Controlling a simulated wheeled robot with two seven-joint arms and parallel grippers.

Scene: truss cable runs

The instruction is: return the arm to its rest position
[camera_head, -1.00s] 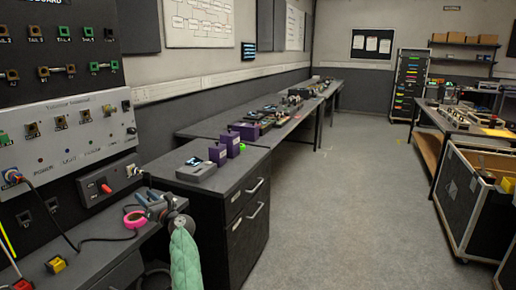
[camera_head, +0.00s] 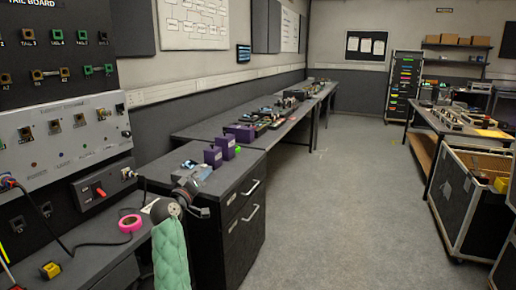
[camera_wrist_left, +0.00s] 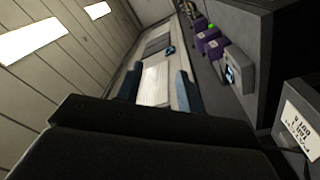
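My left arm, in a green quilted sleeve (camera_head: 170,255), rises from the bottom of the head view. My left gripper (camera_head: 197,202) is at its upper end, in front of the dark drawer cabinet (camera_head: 232,205) and beside the near bench. In the left wrist view the two fingers of the left gripper (camera_wrist_left: 158,88) stand apart with nothing between them, so it is open and empty. The wrist camera looks tilted along the wall. My right gripper is in neither view.
A patch panel (camera_head: 65,140) with a plugged black cable stands at the left. Pink tape (camera_head: 130,223) and a yellow block (camera_head: 50,270) lie on the near bench. Purple boxes (camera_head: 228,147) stand on the cabinet. An open flight case (camera_head: 455,215) is at right. The floor between is clear.

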